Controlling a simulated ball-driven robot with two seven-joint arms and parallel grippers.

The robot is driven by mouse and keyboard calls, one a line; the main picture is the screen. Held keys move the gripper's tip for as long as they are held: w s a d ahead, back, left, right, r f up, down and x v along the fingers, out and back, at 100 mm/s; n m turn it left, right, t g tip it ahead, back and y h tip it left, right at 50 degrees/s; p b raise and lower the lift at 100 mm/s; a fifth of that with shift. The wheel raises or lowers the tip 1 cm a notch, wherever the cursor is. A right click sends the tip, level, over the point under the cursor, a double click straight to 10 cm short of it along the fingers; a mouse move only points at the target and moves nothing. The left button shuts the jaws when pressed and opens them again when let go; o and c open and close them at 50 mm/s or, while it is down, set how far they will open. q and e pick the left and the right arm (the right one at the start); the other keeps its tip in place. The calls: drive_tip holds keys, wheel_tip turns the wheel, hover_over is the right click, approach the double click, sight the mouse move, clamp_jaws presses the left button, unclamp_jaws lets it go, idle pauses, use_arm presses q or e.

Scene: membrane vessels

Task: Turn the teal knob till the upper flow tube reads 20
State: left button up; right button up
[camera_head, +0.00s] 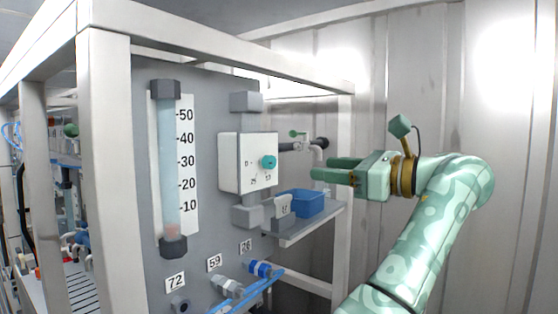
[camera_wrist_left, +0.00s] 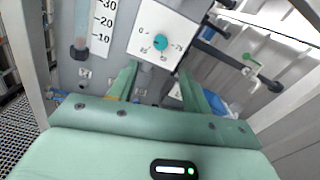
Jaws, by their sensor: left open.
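The teal knob (camera_head: 268,162) sits on a white square dial box (camera_head: 242,175) on the grey panel. In the left wrist view the knob (camera_wrist_left: 160,42) shows ahead of the fingertips, on the dial face; its pointer direction is too small to tell. The flow tube (camera_head: 168,150) stands upright left of the box, beside a white scale (camera_head: 187,165) marked 10 to 50. A dull reddish part shows at the tube's bottom, below the 10 mark; no float shows higher up. My left gripper (camera_head: 322,169) is open and empty, to the right of the knob and apart from it. My right gripper is out of view.
A blue bin (camera_head: 305,203) stands on a small shelf (camera_head: 290,232) below and right of the dial. A green-handled valve and pipes (camera_head: 305,142) stick out beside the box. White frame posts (camera_head: 105,150) stand at the left. Blue hoses (camera_head: 255,290) run below.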

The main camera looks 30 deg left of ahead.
sight(273, 163)
use_arm(q)
drive_tip(key=a+p, duration=0.1)
drive_tip(key=a, duration=0.3)
drive_tip(key=a+p, duration=0.1)
drive_tip(key=a, duration=0.3)
drive_tip(key=w+a+p, duration=0.1)
drive_tip(key=a, duration=0.2)
drive_tip(key=shift+a+r, duration=0.1)
drive_tip(key=shift+a, duration=0.3)
drive_tip(key=shift+a+p, duration=0.35)
drive_tip(key=shift+a, duration=0.2)
drive_tip(key=shift+w, duration=0.1)
drive_tip(key=c, duration=1)
